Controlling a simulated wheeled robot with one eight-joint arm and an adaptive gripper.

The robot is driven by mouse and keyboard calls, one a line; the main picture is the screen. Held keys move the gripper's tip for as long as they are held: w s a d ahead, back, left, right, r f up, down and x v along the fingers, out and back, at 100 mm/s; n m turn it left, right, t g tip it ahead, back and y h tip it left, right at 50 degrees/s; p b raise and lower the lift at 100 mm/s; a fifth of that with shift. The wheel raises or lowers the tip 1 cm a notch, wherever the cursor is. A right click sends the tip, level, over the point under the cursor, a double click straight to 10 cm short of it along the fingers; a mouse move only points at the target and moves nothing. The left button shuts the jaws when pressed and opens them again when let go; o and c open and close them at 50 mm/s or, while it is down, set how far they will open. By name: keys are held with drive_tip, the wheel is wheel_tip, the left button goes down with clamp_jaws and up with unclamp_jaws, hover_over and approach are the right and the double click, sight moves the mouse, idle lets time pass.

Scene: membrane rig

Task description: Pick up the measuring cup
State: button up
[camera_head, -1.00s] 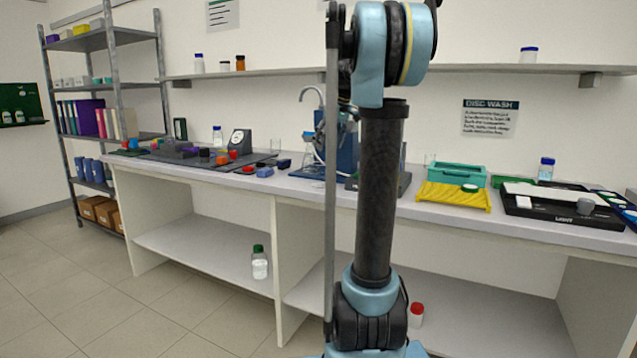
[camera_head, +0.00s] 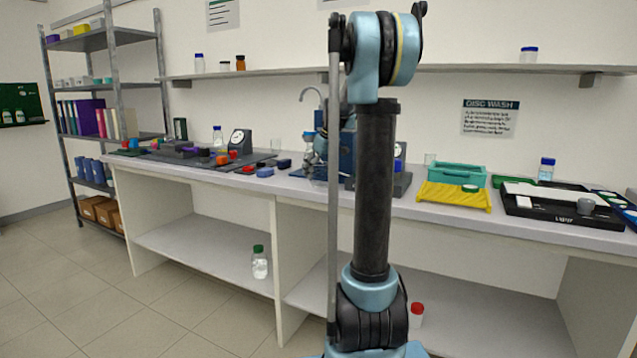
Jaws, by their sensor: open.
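No vessel can be told for sure as the measuring cup at this size. A small grey cup (camera_head: 585,206) sits on the black tray at the far right. My gripper (camera_head: 309,168) is small and partly hidden behind my arm's grey rod. It points down, open, in front of the blue rig (camera_head: 348,150), low over the bench. Whether anything stands between its fingers cannot be made out.
The long white bench (camera_head: 400,208) carries dark mats with small coloured parts at left. A yellow rack (camera_head: 454,196), a teal bin (camera_head: 458,175) and a black tray (camera_head: 560,217) stand at right. A wall shelf (camera_head: 460,69) runs above. My arm hides part of the bench.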

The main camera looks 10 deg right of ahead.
drive_tip(key=shift+x, duration=0.8)
drive_tip(key=c, duration=1.2)
drive_tip(key=shift+c, duration=0.2)
drive_tip(key=shift+r, duration=0.15)
wheel_tip(320, 180, up, 10)
